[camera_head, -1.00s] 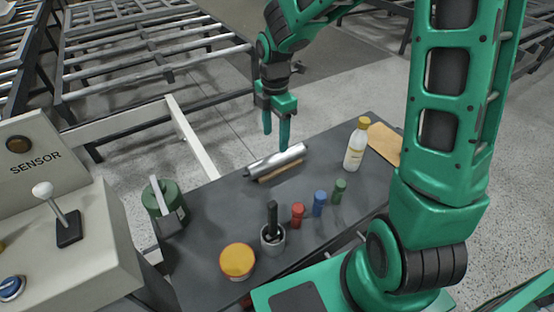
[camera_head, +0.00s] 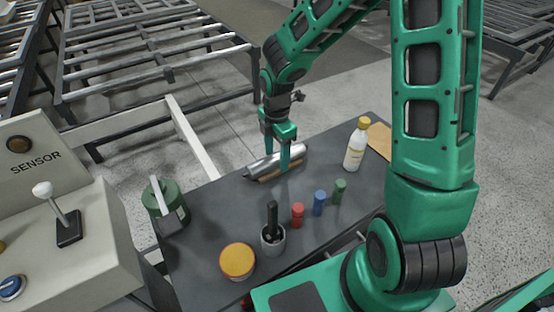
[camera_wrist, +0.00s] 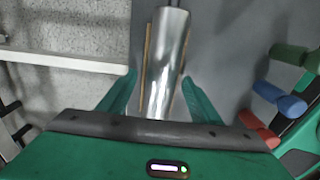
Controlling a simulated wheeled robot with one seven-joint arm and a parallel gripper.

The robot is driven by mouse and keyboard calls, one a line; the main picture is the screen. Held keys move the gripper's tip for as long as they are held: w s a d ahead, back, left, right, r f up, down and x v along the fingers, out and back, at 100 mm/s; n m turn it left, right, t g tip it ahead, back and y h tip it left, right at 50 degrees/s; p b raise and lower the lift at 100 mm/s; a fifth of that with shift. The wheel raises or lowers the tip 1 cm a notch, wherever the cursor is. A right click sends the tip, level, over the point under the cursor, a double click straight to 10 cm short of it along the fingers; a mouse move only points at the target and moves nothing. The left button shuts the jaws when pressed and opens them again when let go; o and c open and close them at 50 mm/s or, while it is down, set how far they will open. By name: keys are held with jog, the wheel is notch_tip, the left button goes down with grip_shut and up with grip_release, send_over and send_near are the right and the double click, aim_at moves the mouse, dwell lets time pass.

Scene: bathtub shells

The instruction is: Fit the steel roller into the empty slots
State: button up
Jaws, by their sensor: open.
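The steel roller (camera_head: 262,164) lies on a wooden cradle (camera_head: 281,173) on the dark table, towards its far edge. My gripper (camera_head: 284,168) is open and pointed down at the roller, its fingers at the roller's level. In the wrist view the shiny roller (camera_wrist: 166,65) runs between the two spread green fingers of my gripper (camera_wrist: 152,98), with the left finger and the right finger on either side of it. Whether a finger touches it I cannot tell. No empty slots can be made out clearly; roller frames with bars (camera_head: 150,55) stand behind the table.
On the dark table (camera_head: 205,215) stand a white bottle (camera_head: 355,148), green, blue and red pegs (camera_head: 318,203), a cup with a black handle (camera_head: 273,236), a yellow-lidded jar (camera_head: 237,262) and a green canister (camera_head: 168,208). A sensor console (camera_head: 75,245) is at left.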

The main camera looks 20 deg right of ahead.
jog(key=c, duration=1.3)
jog(key=shift+c, duration=0.8)
jog(key=shift+w+r, duration=0.1)
jog(key=shift+r, duration=0.1)
